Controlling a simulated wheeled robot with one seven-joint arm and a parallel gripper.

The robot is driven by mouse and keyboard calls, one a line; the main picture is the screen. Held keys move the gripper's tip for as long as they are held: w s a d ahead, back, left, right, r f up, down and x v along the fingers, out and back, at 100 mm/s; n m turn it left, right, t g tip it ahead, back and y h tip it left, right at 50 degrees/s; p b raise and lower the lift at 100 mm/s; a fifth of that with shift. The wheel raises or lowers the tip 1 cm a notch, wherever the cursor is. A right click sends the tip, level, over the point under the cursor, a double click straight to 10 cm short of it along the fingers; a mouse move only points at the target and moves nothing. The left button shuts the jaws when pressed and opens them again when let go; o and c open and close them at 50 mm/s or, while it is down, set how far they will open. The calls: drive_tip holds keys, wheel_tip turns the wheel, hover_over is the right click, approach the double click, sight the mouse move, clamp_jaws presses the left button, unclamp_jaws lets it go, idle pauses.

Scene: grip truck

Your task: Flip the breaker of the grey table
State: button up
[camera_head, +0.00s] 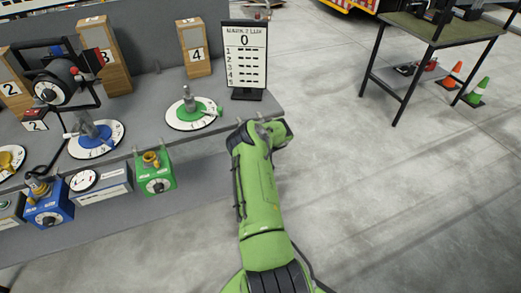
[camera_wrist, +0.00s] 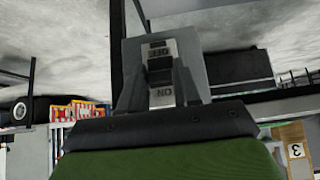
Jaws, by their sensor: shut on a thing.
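The breaker (camera_wrist: 160,52) shows in the wrist view as a grey box with a pale plate marked OFF and ON, both upside down. A dark lever lies between the two marks; I cannot tell which way it is set. My gripper (camera_wrist: 160,88) is at the breaker, with one finger on each side of it, and is shut on it. The grey table (camera_head: 150,88) fills the left of the head view. My green arm reaches to its right edge there, and hides the breaker and the gripper's fingers.
On the table are a green dial (camera_head: 205,116), a blue dial (camera_head: 105,144), numbered wooden blocks and a score board (camera_head: 244,55). A green box (camera_head: 154,182) is at the front edge. Another table (camera_head: 445,28) and cones stand back right. The floor between is clear.

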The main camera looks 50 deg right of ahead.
drive_tip(key=shift+w+r+g+y+b, duration=0.1)
drive_tip(key=shift+r+g+y+b, duration=0.05)
drive_tip(key=shift+g+y+b, duration=0.25)
idle(0.3)
drive_tip(key=o, duration=1.1)
drive_tip(key=shift+c, duration=0.2)
drive_tip(key=shift+r, duration=0.15)
drive_tip(key=p+v, duration=0.1)
drive_tip(key=v, duration=1.4)
drive_tip(key=shift+r+p, duration=0.3)
drive_tip(key=shift+p, duration=0.1)
